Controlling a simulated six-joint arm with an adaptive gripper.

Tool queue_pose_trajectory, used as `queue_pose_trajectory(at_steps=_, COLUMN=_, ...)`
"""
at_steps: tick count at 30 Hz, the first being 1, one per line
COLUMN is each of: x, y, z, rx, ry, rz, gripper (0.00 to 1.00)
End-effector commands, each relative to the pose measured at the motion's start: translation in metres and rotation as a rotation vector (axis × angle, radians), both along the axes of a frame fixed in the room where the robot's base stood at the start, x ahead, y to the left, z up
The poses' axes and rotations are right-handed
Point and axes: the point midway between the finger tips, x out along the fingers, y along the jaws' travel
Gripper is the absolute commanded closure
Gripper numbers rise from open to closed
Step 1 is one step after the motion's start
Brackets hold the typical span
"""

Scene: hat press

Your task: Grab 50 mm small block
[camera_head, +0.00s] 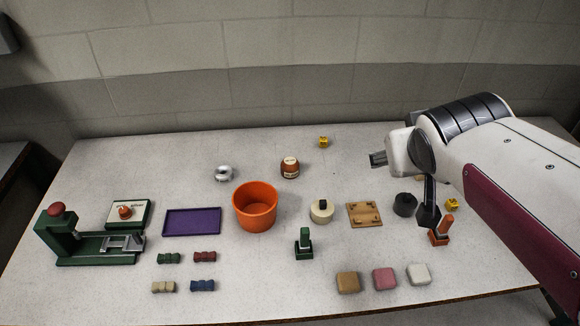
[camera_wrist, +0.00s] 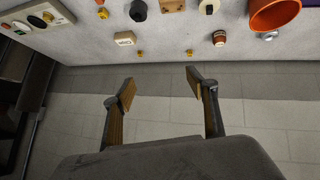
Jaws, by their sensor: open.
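A small pale block with a wooden-coloured side and dark marking (camera_wrist: 125,38) lies near the far table edge in the wrist view. The marking is too small to read, so I cannot tell if it says 50 mm. In the head view my arm mostly or fully hides it. My gripper (camera_wrist: 160,84) is open and empty, its two fingers apart. In the wrist view the block lies beyond the fingertips, toward the upper left, not between them. In the head view my gripper (camera_head: 378,159) is raised above the right rear of the table.
Small yellow blocks (camera_head: 323,142) (camera_wrist: 189,52) lie near the far edge. A brown jar (camera_head: 290,168), an orange bucket (camera_head: 255,207), a wooden plate (camera_head: 364,214) and a black round piece (camera_head: 405,205) stand around. Tan (camera_head: 347,282), pink (camera_head: 384,279) and white (camera_head: 419,274) blocks line the front.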

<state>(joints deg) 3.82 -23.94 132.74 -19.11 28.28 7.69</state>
Motion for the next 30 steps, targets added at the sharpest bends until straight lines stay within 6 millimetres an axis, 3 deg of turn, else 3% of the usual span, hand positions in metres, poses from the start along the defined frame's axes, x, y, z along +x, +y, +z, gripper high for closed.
queue_pose_trajectory(at_steps=9, x=0.085, y=-0.018, z=0.016, rx=-0.09, ry=-0.115, rz=0.062, gripper=0.42)
queue_pose_trajectory(at_steps=17, x=0.15, y=-0.021, z=0.02, rx=-0.137, ry=-0.202, rz=0.148, gripper=0.42)
queue_pose_trajectory(at_steps=30, x=0.244, y=-0.007, z=-0.002, rx=-0.158, ry=-0.309, rz=0.349, gripper=0.42)
